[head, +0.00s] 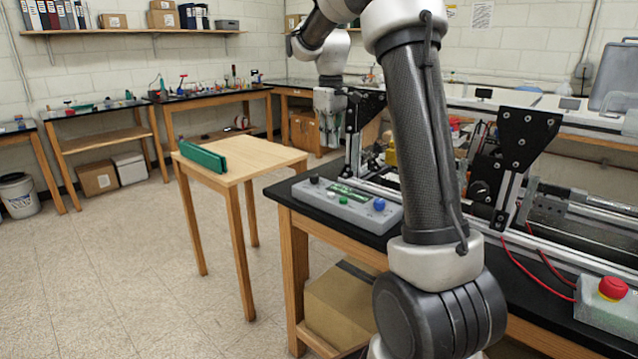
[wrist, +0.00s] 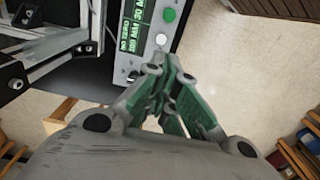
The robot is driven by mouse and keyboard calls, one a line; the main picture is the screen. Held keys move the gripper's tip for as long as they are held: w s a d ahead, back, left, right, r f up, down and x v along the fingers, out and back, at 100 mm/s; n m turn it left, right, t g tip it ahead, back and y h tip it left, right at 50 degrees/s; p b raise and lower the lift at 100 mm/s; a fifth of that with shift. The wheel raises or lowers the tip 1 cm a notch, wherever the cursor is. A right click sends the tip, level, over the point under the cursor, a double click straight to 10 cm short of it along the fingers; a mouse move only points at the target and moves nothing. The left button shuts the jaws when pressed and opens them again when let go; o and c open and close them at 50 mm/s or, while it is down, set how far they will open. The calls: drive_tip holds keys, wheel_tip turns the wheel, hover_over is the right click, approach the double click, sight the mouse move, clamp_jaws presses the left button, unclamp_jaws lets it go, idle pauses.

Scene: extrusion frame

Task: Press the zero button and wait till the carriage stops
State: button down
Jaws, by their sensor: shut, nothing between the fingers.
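A grey control box (head: 348,205) sits on the near left corner of the black bench top. It carries a black knob (head: 314,179), a green button (head: 343,200), a blue button (head: 379,204) and a small green display. Contact cannot be told. In the head view my gripper (head: 330,140) hangs above and behind the box.
Black bracket plates (head: 520,135) stand on the extrusion frame behind the box; which part is the carriage is unclear. A red stop button (head: 612,288) sits at right. A small wooden table (head: 255,155) with a green object stands left. Floor between is clear.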

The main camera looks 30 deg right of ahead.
sight(331, 195)
idle(0.3)
wheel_tip(331, 195, down, 14)
idle(0.6)
